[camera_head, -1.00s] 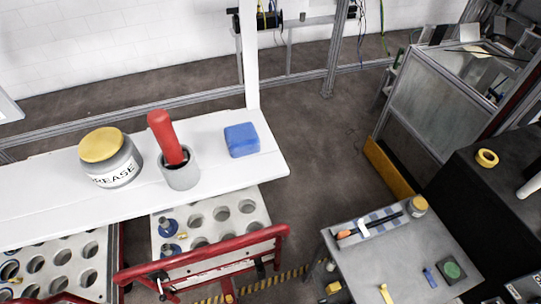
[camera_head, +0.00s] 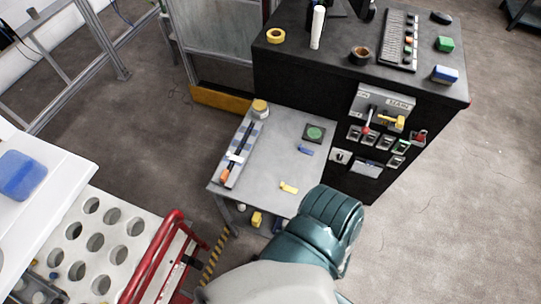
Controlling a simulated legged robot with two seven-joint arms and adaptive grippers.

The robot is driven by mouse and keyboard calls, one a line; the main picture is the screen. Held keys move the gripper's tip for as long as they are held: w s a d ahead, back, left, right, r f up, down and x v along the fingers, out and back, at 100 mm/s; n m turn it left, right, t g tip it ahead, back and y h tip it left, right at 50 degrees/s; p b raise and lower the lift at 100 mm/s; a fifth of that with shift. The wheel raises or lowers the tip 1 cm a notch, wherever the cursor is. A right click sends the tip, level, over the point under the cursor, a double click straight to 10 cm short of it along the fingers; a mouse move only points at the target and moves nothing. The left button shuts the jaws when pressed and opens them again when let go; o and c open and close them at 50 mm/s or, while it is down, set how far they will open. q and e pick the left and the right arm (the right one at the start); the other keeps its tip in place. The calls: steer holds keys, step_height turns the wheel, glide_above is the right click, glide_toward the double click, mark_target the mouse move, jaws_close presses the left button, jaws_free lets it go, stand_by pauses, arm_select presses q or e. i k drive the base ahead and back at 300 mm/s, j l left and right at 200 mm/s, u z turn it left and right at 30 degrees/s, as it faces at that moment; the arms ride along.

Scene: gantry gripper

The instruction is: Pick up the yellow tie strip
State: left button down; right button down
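The yellow tie strip (camera_head: 289,187) lies on the top of the small grey table (camera_head: 221,186), near its front right edge, with bare tabletop around it. It is small in the picture, and its exact shape is hard to tell. One of my arms, grey and teal, rises from the bottom middle, and its teal end appears close to the right of the strip. No gripper fingers show on it. Neither gripper can be seen.
A blue strip (camera_head: 305,150), a green-topped square block (camera_head: 314,132), a jar (camera_head: 260,108) and an orange-handled tool (camera_head: 226,173) are on the table. A black control cabinet (camera_head: 290,80) stands behind it. A red-railed cart (camera_head: 152,262) stands left.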

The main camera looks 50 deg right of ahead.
mark_target(286, 188)
steer(key=k+z, duration=0.15)
steer(key=z, duration=1.8)
